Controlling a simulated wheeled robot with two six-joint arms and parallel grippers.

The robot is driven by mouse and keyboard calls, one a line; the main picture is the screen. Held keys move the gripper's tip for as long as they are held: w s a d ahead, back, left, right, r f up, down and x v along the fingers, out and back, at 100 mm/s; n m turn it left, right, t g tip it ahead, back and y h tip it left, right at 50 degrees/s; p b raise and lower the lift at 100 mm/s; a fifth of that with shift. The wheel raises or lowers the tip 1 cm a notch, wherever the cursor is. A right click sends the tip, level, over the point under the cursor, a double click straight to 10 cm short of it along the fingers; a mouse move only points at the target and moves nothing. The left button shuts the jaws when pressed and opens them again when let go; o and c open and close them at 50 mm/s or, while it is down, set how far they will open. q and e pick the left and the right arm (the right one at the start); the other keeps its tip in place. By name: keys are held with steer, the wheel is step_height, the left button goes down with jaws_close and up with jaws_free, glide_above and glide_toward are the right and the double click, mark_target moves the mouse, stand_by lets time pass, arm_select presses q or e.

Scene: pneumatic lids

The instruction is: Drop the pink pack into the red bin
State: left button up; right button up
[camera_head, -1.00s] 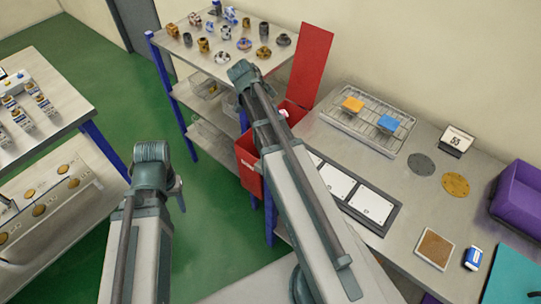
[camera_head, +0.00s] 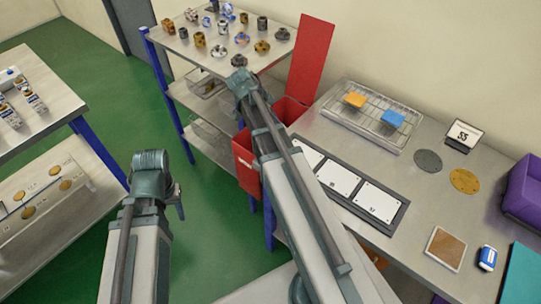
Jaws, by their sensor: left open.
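The red bin (camera_head: 247,170) stands between the shelf rack and the grey worktop, with its red lid (camera_head: 311,62) raised upright. My right arm crosses in front of the bin and hides its middle; part of its opening shows right of the arm. I cannot make out the pink pack in this view. My right arm's wrist is above and left of the bin, and its fingers are hidden. My left gripper (camera_head: 178,203) is open over the green floor, left of and apart from the bin; only part of its fingers shows.
White panels (camera_head: 341,178) lie nearer. The shelf rack (camera_head: 188,54) holds several small parts. Another bench (camera_head: 55,95) stands left. Green floor (camera_head: 85,215) is clear between.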

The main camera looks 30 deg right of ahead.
steer(key=shift+o, duration=1.2)
steer(key=shift+r, duration=0.1)
steer(key=p+v, duration=1.2)
steer(key=v, duration=0.1)
steer(key=shift+a+r, duration=0.2)
steer(key=shift+r, duration=0.05)
steer(key=s+a+f+n+y, duration=0.1)
steer(key=s+a+n+y, duration=0.1)
steer(key=s+a+n, duration=0.6)
steer(key=s+a+f+n+y, duration=0.2)
steer(key=s+a+n, duration=0.7)
steer(key=a+n, duration=0.5)
steer(key=shift+a+y, duration=0.4)
